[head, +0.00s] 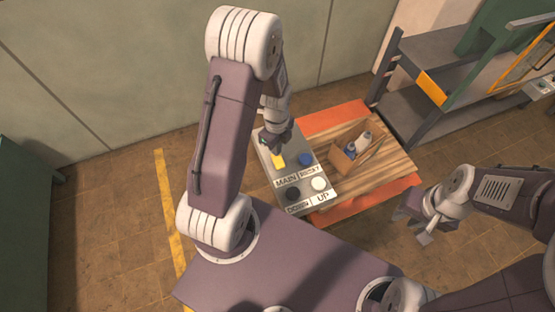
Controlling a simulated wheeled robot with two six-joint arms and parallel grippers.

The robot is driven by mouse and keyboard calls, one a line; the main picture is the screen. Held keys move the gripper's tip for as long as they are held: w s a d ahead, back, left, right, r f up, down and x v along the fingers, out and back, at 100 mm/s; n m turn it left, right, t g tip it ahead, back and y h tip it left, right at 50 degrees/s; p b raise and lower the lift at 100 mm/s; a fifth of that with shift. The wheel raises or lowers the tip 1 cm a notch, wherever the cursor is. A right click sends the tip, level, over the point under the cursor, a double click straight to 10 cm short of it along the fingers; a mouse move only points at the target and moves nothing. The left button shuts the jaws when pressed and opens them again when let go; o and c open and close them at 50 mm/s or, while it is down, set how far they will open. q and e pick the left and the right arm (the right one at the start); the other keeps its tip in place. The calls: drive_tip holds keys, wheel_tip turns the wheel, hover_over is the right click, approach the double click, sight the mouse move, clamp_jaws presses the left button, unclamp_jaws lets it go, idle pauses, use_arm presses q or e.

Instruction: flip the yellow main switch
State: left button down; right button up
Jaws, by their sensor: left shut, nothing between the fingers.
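The yellow main switch (278,160) sits on a grey control box (266,158), above the label MAIN. My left gripper (275,146) is shut and empty, pointing down right at the switch's upper end. From this angle I cannot tell whether it touches the switch, and it hides part of the box's far end. My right gripper (418,226) hangs over the floor at the right, well away from the box; its fingers are too small to tell if they are open.
The box also carries a blue button (305,159), a black button (292,194) and a white button (318,184). Beside it, a small wooden crate (345,158) with bottles stands on a wooden-topped table (390,150). A grey shelf rack (408,101) stands behind, at the right.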

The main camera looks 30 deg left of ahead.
use_arm(q)
drive_tip(key=shift+f+b, duration=1.05)
drive_tip(key=shift+f, duration=0.3)
idle(1.1)
wheel_tip(320, 180, up, 7)
drive_tip(key=p, duration=0.6)
drive_tip(key=shift+r, duration=0.1)
idle(0.4)
